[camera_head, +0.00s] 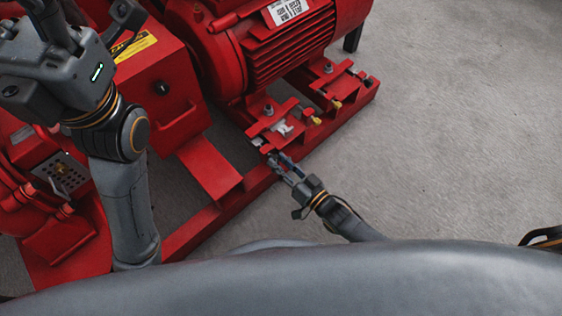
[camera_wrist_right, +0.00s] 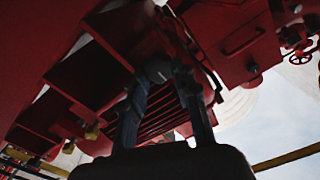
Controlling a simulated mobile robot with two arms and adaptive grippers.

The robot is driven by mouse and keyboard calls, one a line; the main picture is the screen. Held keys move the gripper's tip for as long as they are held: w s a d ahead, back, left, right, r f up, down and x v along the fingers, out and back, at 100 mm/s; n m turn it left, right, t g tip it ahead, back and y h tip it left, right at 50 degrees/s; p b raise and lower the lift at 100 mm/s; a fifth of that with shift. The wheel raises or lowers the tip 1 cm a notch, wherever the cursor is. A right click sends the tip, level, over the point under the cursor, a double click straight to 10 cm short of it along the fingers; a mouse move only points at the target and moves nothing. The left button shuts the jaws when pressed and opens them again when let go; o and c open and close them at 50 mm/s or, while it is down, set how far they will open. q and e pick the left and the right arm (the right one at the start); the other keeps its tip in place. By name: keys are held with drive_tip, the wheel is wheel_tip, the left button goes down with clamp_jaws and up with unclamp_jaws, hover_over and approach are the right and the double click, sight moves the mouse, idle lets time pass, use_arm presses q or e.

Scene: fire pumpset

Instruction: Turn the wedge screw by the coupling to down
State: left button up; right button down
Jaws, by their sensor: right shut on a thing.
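The wedge screw by the coupling (camera_wrist_right: 157,69) shows as a small grey head between my fingertips in the right wrist view. In the head view it is largely hidden by the fingers. My right gripper (camera_head: 271,160) reaches in from the lower right to the near end of the motor's mount on the red base rail. It is shut on the screw. The fingers also show in the right wrist view (camera_wrist_right: 160,95). The red coupling guard (camera_head: 158,85) with a yellow label stands left of the motor. My left arm fills the upper left; its fingertips are not in view.
The red finned motor (camera_head: 275,45) sits on the red base rail (camera_head: 325,130). Brass-coloured screws (camera_head: 315,120) and other bolts stand close to my right gripper. A red pump (camera_head: 25,190) is at the left. The grey floor (camera_head: 460,120) at the right is clear.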

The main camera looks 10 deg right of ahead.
idle(0.4)
drive_tip(key=c, duration=1)
unclamp_jaws()
drive_tip(key=v, duration=1.2)
